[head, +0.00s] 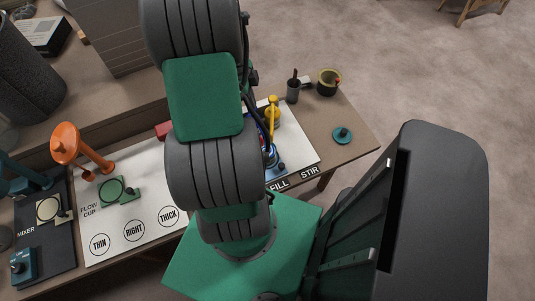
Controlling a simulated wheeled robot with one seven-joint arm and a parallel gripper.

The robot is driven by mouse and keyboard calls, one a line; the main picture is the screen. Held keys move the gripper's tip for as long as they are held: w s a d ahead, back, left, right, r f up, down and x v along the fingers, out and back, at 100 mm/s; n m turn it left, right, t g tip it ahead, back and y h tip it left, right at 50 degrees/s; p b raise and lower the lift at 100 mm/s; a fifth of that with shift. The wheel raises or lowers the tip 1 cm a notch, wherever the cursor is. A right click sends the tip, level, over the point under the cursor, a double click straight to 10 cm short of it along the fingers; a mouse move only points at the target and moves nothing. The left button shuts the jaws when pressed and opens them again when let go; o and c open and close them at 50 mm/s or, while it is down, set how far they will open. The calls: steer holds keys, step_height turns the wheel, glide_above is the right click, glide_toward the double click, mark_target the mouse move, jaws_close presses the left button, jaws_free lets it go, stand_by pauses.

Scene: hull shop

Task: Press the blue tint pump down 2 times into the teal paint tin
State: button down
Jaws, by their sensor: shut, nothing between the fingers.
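My own arm stands in the middle of the head view and covers much of the bench. My gripper is not visible; the arm links hide where it might be. A small blue part (272,156) shows at the arm's right edge, on the white sheet near the word FILL. I cannot tell whether it is the blue tint pump. A yellow upright piece (272,112) stands just behind it. I cannot make out the teal paint tin; it may be behind the arm.
A teal disc with a knob (342,135) lies at the bench's right end. A dark cup with tools (293,90) and a yellow-rimmed pot (328,82) stand behind. An orange funnel-like stand (83,147), green flow cup plate (119,191) and mixer mat (45,240) are left.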

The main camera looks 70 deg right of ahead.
steer(key=shift+f, duration=0.3)
steer(key=shift+r, duration=0.1)
steer(key=shift+r+p, duration=0.8)
steer(key=shift+r, duration=0.5)
step_height(320, 180, up, 6)
steer(key=p, duration=0.3)
